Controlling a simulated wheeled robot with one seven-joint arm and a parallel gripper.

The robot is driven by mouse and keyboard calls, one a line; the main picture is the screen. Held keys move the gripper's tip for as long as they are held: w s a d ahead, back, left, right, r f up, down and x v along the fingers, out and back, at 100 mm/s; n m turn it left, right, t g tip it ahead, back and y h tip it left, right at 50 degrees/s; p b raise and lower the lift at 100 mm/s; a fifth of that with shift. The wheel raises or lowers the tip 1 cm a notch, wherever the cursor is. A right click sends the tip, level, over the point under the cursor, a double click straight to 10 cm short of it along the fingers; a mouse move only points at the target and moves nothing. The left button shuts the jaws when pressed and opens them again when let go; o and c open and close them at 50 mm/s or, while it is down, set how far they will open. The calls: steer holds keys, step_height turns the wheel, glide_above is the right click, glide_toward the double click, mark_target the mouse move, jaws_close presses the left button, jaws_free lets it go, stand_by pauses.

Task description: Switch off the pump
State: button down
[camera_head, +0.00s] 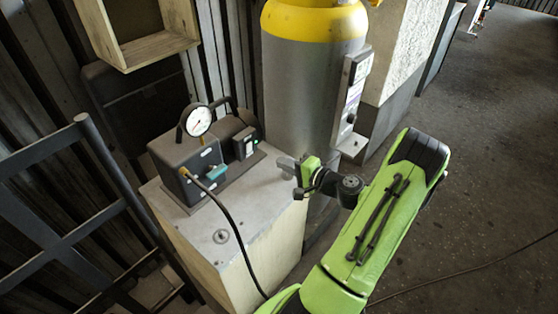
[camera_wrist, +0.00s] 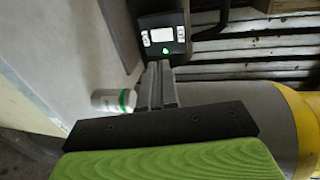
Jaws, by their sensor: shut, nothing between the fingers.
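The pump (camera_head: 180,165) is a dark box unit with a round dial gauge (camera_head: 198,121) on top, standing on a pale block. A small black switch box (camera_head: 244,143) with a light face sits on its right part. It also shows at the top of the wrist view (camera_wrist: 175,20), with a pale rocker-like panel and a lit green lamp (camera_wrist: 165,50). My gripper (camera_head: 283,164) is shut and empty, to the right of the switch box in the head view. In the wrist view its fingertips (camera_wrist: 159,66) point at the box just below the lamp; whether they touch cannot be told.
A teal-handled valve (camera_head: 216,172) and a black hose (camera_head: 232,222) are at the pump's front. A grey cylinder with yellow top (camera_head: 310,80) stands right behind my gripper, carrying a panel (camera_head: 352,85). A dark railing (camera_head: 95,150) is at left. Open floor (camera_head: 480,170) lies right.

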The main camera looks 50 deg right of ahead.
mark_target(249, 145)
steer(key=w, duration=0.6)
steer(key=w+f+b, duration=0.1)
steer(key=w, duration=0.3)
steer(key=shift+w+a, duration=0.1)
steer(key=shift+a, duration=0.05)
steer(key=shift+w, duration=0.4)
steer(key=shift+w+r+g+p, duration=0.3)
steer(key=shift+r+p, duration=0.1)
steer(key=shift+p, duration=0.5)
steer(key=shift+f, duration=0.3)
steer(key=shift+s, duration=0.1)
